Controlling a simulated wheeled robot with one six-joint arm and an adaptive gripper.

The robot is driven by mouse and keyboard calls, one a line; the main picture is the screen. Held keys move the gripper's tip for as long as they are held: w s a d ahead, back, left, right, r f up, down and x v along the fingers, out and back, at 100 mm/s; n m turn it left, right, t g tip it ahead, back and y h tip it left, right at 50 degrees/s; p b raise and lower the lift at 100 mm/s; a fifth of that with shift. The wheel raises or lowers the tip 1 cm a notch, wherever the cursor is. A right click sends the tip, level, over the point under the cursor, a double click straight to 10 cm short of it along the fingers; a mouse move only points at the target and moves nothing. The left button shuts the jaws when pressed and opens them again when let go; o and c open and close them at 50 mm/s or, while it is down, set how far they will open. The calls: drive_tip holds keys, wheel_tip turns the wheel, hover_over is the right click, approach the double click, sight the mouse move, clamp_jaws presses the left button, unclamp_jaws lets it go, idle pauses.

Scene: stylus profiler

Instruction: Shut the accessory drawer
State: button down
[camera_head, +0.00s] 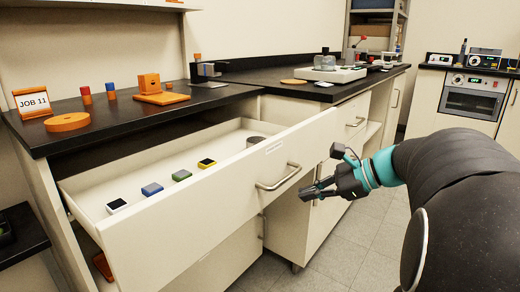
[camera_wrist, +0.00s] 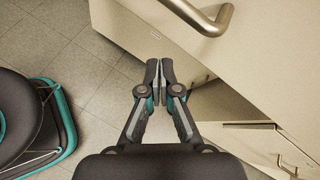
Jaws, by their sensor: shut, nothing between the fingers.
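The accessory drawer (camera_head: 215,200) is cream-white and stands pulled out from under the black counter, with its inside open to view. Its metal bar handle (camera_head: 278,178) is on the right part of the front, beside a small label. The handle also shows at the top of the wrist view (camera_wrist: 205,18). My gripper (camera_head: 304,194) is shut and empty, in front of the drawer, to the right of the handle and slightly lower in the head view. In the wrist view my gripper (camera_wrist: 158,75) points toward the cabinet, apart from the handle.
Inside the drawer lie several small coloured blocks, including a blue one (camera_head: 152,189), and a grey round item (camera_head: 256,141). Tiled floor (camera_head: 350,250) is clear below my arm.

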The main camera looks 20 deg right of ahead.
drive_tip(key=w+d+r+m+t+y, duration=0.1)
drive_tip(key=w+d+m+t, duration=0.1)
drive_tip(key=d, duration=0.3)
drive_tip(key=w+d+r+m+t, duration=0.1)
drive_tip(key=d+m, duration=0.2)
drive_tip(key=d, duration=0.2)
drive_tip(key=m+t+b, duration=0.1)
drive_tip(key=m+t, duration=0.2)
drive_tip(key=t, duration=0.1)
approach(319, 145)
drive_tip(key=shift+y, duration=0.3)
drive_tip(key=b+x, duration=0.1)
drive_tip(key=x, duration=0.6)
drive_tip(key=shift+a, duration=0.1)
